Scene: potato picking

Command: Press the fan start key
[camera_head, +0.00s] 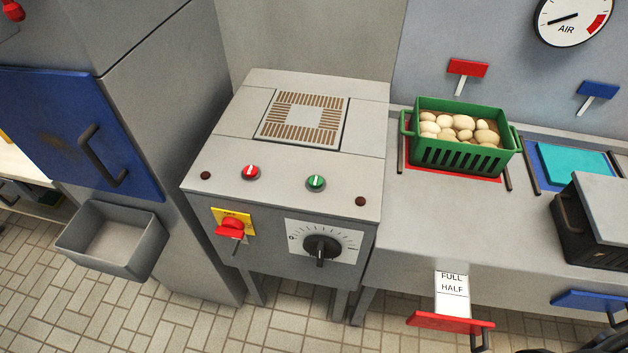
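A grey metal cabinet (210,178) with a slotted vent (276,119) on its top stands at the centre. On its sloped front strip are a round green key (316,183) with a white mark and a round red key (250,172) with a white mark. No label that I can read names either one as the fan start key. Both keys are uncovered and nothing touches them.
Below the keys are a red switch (230,227) on a yellow plate and a black dial (321,247). A green crate of potatoes (461,158) stands on the right bench. A blue door (78,135) and a grey bin (113,240) are at left.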

